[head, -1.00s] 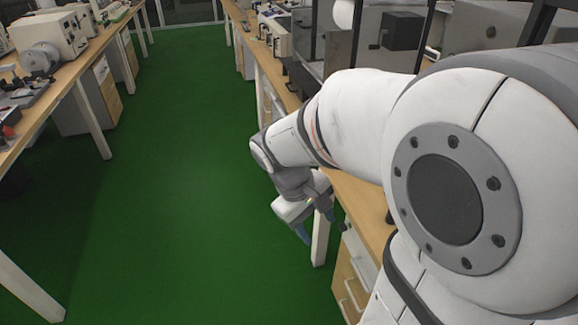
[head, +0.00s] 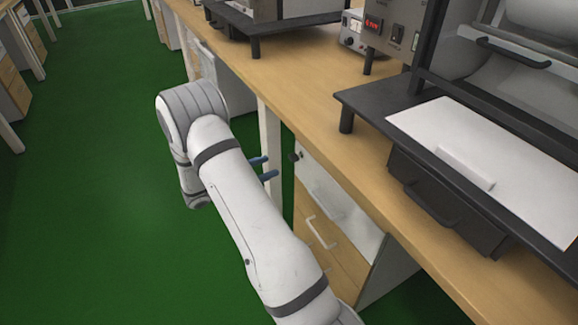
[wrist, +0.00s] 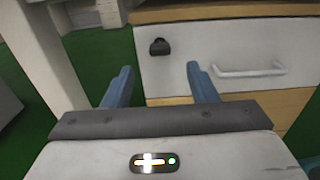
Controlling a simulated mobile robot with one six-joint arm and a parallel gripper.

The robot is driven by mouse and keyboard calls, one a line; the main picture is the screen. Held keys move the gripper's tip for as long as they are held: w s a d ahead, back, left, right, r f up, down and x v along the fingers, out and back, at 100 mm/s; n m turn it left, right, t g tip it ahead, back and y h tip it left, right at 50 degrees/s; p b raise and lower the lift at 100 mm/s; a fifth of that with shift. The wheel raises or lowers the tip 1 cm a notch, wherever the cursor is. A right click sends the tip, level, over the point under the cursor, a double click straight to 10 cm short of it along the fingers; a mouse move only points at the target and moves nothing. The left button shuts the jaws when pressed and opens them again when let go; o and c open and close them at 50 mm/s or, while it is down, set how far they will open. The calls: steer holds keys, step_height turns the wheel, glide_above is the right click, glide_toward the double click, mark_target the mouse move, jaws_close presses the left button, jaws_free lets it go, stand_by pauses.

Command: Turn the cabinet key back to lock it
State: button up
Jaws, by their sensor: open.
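The cabinet (head: 335,225) stands under the bench, with a white top drawer and wood-coloured drawers below. The dark key (wrist: 159,47) sticks out near the upper left corner of the white drawer front in the wrist view; it is a small dark spot in the head view (head: 294,156). My gripper (wrist: 158,75) is open and empty, its two blue fingers pointing toward the drawer front. In the head view my gripper (head: 265,168) is just left of the key.
The wooden bench top (head: 310,100) lies above the cabinet and carries dark-framed equipment (head: 480,170). A white bench leg (head: 270,145) stands beside the key, close to my gripper. White drawer handles (head: 322,232) stick out. The green floor (head: 90,150) to the left is clear.

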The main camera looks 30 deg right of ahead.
mark_target(290, 158)
steer(key=d, duration=0.2)
steer(key=d+b, duration=0.1)
steer(key=d, duration=0.4)
steer(key=shift+s+d+b, duration=0.25)
steer(key=shift+d+b, duration=0.05)
steer(key=shift+b, duration=0.1)
steer(key=shift+c, duration=0.4)
